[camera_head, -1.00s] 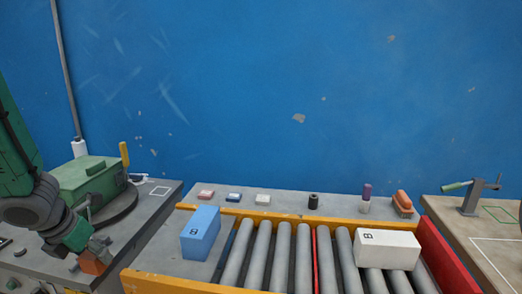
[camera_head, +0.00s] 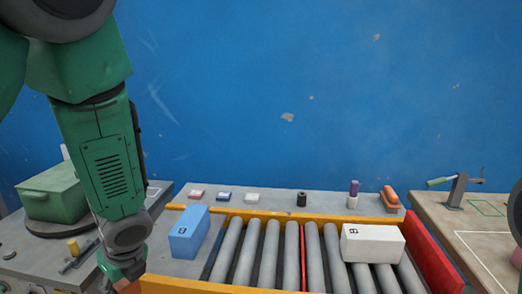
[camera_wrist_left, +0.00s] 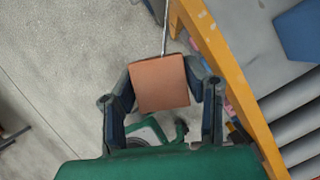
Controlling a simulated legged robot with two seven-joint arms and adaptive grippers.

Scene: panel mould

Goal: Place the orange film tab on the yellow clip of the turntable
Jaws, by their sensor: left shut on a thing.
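My left gripper (camera_head: 122,277) is low at the left of the conveyor, near its yellow frame. In the left wrist view, it is shut on the flat square orange film tab (camera_wrist_left: 160,83), held between its fingers. In the head view, the tab (camera_head: 128,287) shows only in part at the bottom. The dark turntable (camera_head: 45,229) with a green box on it is to the left of my arm. A yellow piece (camera_head: 73,246) shows at a grey bar in front of the turntable; I cannot tell whether it is the clip. My arm hides the turntable's right side. My right gripper is not in view.
A blue box (camera_head: 188,232) and a white box (camera_head: 372,243) are at the roller conveyor. Several small items line the shelf behind it. The conveyor's yellow frame (camera_wrist_left: 225,65) is close to the right of my left gripper. A bench with a green-handled clamp (camera_head: 457,188) stands at right.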

